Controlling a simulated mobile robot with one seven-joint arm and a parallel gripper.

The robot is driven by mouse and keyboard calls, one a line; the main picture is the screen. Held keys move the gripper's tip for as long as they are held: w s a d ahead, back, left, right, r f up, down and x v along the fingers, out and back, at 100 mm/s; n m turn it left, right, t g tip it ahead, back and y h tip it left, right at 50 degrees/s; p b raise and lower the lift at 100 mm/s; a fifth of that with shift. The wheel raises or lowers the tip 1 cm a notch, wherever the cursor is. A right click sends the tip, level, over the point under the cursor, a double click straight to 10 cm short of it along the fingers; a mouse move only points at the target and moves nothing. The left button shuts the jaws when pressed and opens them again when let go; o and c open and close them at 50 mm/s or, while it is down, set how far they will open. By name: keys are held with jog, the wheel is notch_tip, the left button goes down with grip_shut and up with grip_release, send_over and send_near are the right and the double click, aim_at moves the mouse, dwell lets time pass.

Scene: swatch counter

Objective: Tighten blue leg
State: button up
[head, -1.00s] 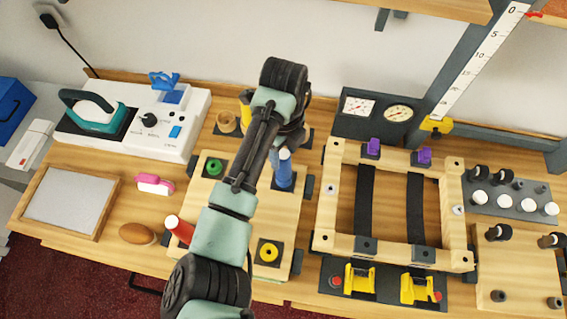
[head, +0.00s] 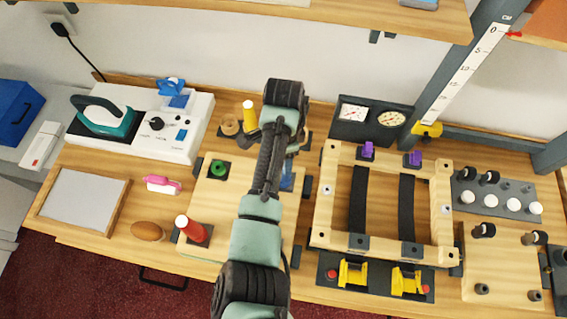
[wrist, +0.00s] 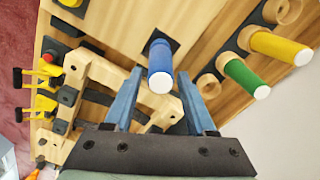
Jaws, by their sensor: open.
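The blue leg (head: 286,180) stands on the light wooden board (head: 215,215) in the head view, mostly hidden behind my arm. In the wrist view the blue leg (wrist: 160,62) stands in a dark square mount, its white end toward the camera. My gripper (wrist: 157,78) is open and empty, with one blue-grey finger on each side of the leg's line. The leg's end shows in the gap between the fingers; I cannot tell whether it lies between the tips or just beyond them.
A red leg (head: 187,227) and a green piece (head: 218,168) are on the same board. A yellow leg (head: 249,114) stands behind it. In the wrist view a green leg (wrist: 245,78) is close on the right. A wooden frame with straps (head: 325,205) stands right of the board.

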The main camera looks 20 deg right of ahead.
grip_shut()
jog(key=m, duration=1.5)
grip_release()
